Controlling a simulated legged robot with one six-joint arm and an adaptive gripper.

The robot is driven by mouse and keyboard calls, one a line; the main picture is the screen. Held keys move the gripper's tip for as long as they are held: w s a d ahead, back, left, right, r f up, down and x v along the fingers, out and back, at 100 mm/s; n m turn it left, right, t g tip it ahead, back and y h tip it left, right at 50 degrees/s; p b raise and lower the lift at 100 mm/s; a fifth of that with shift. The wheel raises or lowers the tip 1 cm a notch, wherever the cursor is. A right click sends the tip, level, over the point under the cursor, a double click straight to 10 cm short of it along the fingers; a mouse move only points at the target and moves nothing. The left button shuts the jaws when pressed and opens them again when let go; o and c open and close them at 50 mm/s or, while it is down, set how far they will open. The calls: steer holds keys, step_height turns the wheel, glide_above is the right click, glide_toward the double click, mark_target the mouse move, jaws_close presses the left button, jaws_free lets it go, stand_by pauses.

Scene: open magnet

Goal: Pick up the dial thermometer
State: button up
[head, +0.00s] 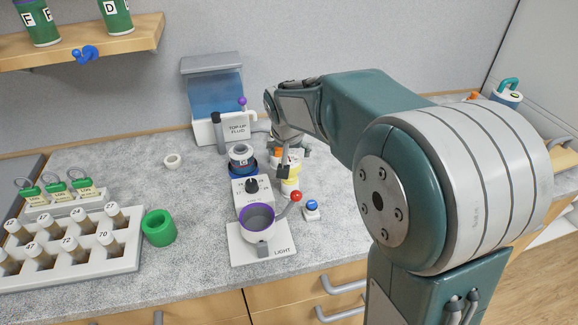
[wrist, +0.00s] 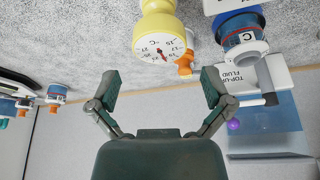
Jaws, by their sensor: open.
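The dial thermometer (wrist: 158,42) has a white round face with numbers and a red needle on a yellow body. It shows at the top middle of the wrist view, with an orange part beside its face. In the head view its yellow body (head: 291,183) stands on the counter behind the blue button, partly hidden by my gripper. My gripper (wrist: 158,86) is open and empty, its two fingers spread wide. The thermometer face lies just beyond the fingertips, between their lines, apart from them. In the head view my gripper (head: 284,168) is over the thermometer, mostly covered by my arm.
A cup on a white stand (head: 262,250) and a red-knobbed lever are close in front. A jar marked C (head: 241,156) and the top-up fluid tank (head: 215,95) stand left and behind.

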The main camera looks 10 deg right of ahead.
mark_target(289, 163)
steer(key=x, duration=0.6)
steer(key=shift+s+f, duration=0.15)
steer(key=shift+f, duration=0.05)
steer(key=shift+a, duration=0.1)
steer(key=c, duration=1.1)
